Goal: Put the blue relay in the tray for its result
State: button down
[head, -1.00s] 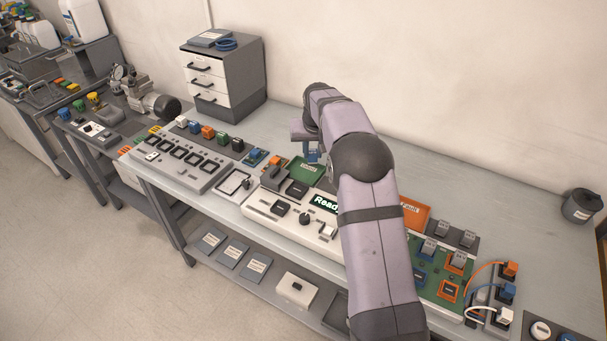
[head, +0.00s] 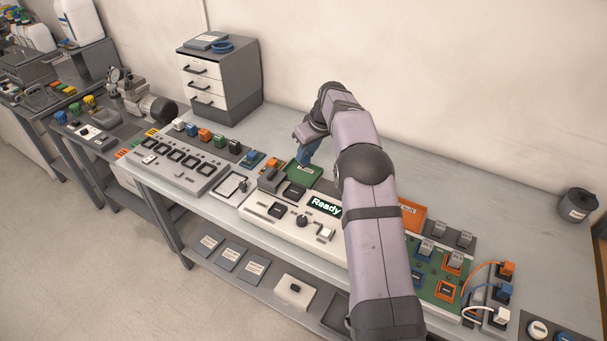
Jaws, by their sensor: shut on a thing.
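My gripper (head: 303,158) is over the green tray (head: 310,181), its fingers pointing down. It is shut on a small blue thing, which looks like the blue relay (head: 303,153); the fingers and wrist partly hide it. The relay is low, close over the back part of the green tray; I cannot tell whether it touches. The orange tray (head: 413,215), labelled "Fault", is to the right, partly hidden behind my arm.
The white tester (head: 285,222) with its "Ready" display (head: 325,206) stands in front of the green tray. A small blue part (head: 252,157) and an orange part (head: 272,164) stand to the left. A drawer cabinet (head: 222,82) is at the back left. The bench behind is clear.

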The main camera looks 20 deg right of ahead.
jog(key=shift+f+p, duration=1.35)
jog(key=shift+f, duration=2.95)
jog(key=shift+f, duration=0.1)
jog(key=shift+f, duration=0.1)
jog(key=c, duration=1.8)
grip_release()
jog(key=shift+r, duration=0.25)
jog(key=b+v, duration=0.3)
jog(key=v, duration=0.9)
jog(key=shift+b, duration=0.3)
